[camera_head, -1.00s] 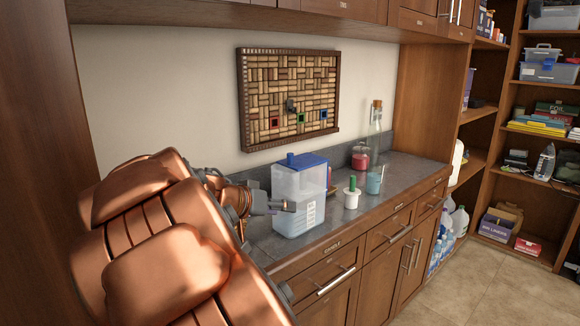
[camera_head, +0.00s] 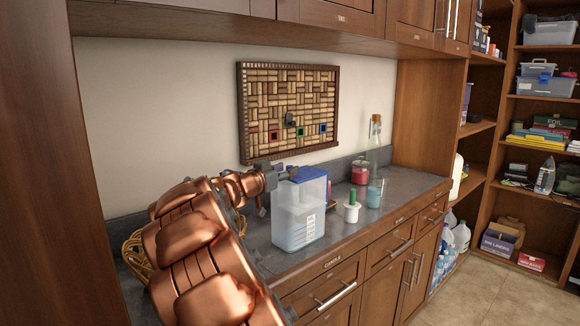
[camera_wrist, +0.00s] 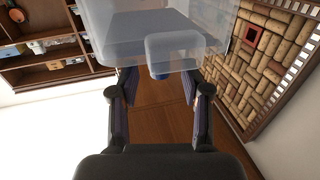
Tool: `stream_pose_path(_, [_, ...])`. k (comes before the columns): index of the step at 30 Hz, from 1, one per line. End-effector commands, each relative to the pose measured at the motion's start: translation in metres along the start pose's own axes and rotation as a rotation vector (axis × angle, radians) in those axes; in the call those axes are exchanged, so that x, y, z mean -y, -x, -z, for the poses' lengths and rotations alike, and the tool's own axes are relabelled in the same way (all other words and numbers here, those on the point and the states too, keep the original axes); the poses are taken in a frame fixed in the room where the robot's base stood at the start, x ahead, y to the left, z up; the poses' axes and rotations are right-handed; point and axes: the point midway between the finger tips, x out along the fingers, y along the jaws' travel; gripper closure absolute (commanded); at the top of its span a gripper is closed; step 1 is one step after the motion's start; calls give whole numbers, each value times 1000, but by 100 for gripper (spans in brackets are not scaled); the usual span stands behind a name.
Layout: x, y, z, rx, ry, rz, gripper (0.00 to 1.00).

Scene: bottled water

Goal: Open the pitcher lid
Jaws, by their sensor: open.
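The pitcher (camera_head: 297,222) is a translucent box-shaped container with liquid in it and a blue lid (camera_head: 311,174). It stands upright on the grey counter. My gripper (camera_head: 285,173) is at lid height at the pitcher's upper left and partly covers the lid in the head view. In the wrist view my gripper (camera_wrist: 158,88) is open, with its two fingers spread apart. A small blue part (camera_wrist: 160,76) shows between them, below the clear pitcher body (camera_wrist: 120,50). I cannot tell whether the fingers touch the lid.
On the counter (camera_head: 340,238) right of the pitcher are a white container with a green top (camera_head: 352,209), a blue-liquid beaker (camera_head: 374,194), a red jar (camera_head: 360,172) and a corked bottle (camera_head: 375,135). A cork board (camera_head: 290,105) hangs behind.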

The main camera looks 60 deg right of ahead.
Motion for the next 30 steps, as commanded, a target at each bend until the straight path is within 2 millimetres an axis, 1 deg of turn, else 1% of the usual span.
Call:
stream_pose_path(1, [-1, -7, 2, 2, -1, -2, 52])
stream_pose_path(3, [0, -13, 2, 0, -1, -1, 52])
stream_pose_path(7, [0, -21, 1, 0, 0, -1, 52])
stream_pose_path(17, [0, -24, 0, 0, 1, 0, 52])
stream_pose_path(30, [0, -24, 0, 1, 0, 0, 98])
